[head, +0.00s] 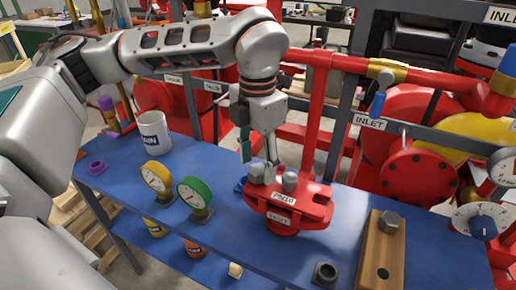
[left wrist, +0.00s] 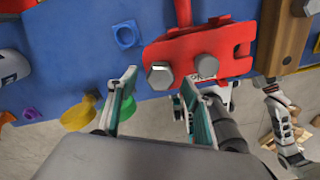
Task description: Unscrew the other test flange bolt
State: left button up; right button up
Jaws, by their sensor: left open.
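The red test flange (head: 284,214) stands on the blue bench, with labels reading PN10 and TEST. Two grey hex bolts sit on it: a left bolt (head: 258,174) and a right bolt (head: 290,181). The left wrist view also shows the left bolt (left wrist: 160,76) and the right bolt (left wrist: 206,66). My left gripper (head: 258,158) is open and empty, pointing down just above the left bolt. In the left wrist view that bolt appears between the fingertips; contact cannot be made out. Grey arm parts (left wrist: 284,125) at lower right may be my right arm; its jaws are unclear.
A wooden block (head: 372,258) holding a grey bolt (head: 388,222) stands right of the flange. Yellow (head: 157,178) and green (head: 194,192) gauges and a white mug (head: 154,133) stand left. A red pipe (head: 316,115) rises behind the flange.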

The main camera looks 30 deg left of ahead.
pick_arm(q)
jog(key=shift+f, duration=0.75)
jog(key=c, duration=1.2)
jog(key=o, duration=0.4)
jog(key=c, duration=0.4)
jog(key=n, duration=1.4)
jog(key=shift+n, duration=0.4)
jog(key=o, duration=1.2)
